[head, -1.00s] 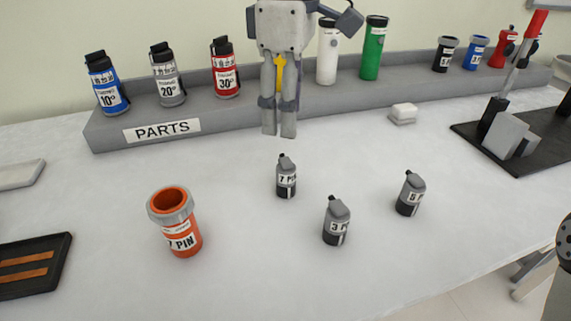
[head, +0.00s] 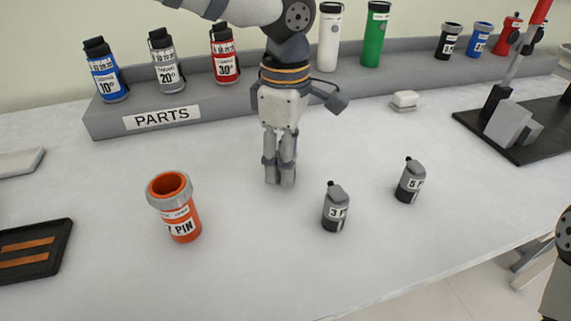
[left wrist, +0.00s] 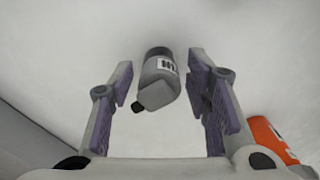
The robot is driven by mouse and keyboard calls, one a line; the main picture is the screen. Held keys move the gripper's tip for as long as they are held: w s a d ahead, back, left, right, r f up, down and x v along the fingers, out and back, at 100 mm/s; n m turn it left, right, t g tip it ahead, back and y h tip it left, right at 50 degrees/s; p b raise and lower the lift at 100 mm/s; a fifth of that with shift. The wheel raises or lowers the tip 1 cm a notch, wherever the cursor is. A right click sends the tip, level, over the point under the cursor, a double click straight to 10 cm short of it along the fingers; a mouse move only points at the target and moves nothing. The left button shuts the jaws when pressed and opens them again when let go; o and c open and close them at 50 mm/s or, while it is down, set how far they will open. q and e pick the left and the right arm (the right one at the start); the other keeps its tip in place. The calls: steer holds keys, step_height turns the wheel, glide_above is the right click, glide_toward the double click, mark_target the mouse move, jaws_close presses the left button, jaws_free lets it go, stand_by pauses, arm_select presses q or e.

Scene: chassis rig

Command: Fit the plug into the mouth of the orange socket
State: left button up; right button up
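The orange socket (head: 183,222), marked 7 PIN, stands upright on the table at left with its grey-rimmed mouth facing up. My left gripper (head: 279,180) points down at the table to its right and hides the grey 7 PIN plug in the head view. In the left wrist view that plug (left wrist: 160,80) lies between the two fingers of the left gripper (left wrist: 160,90), with gaps on both sides, so the gripper is open. Part of the orange socket (left wrist: 270,138) shows at the lower right there. My right gripper is not in view.
Two similar plugs, one marked 3 (head: 336,210) and one marked 5 (head: 410,183), stand to the right. A grey PARTS shelf (head: 210,108) with several canisters runs along the back. A black tray (head: 62,245) lies at left. The front table is clear.

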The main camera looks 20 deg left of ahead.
arm_select(q)
jaws_close()
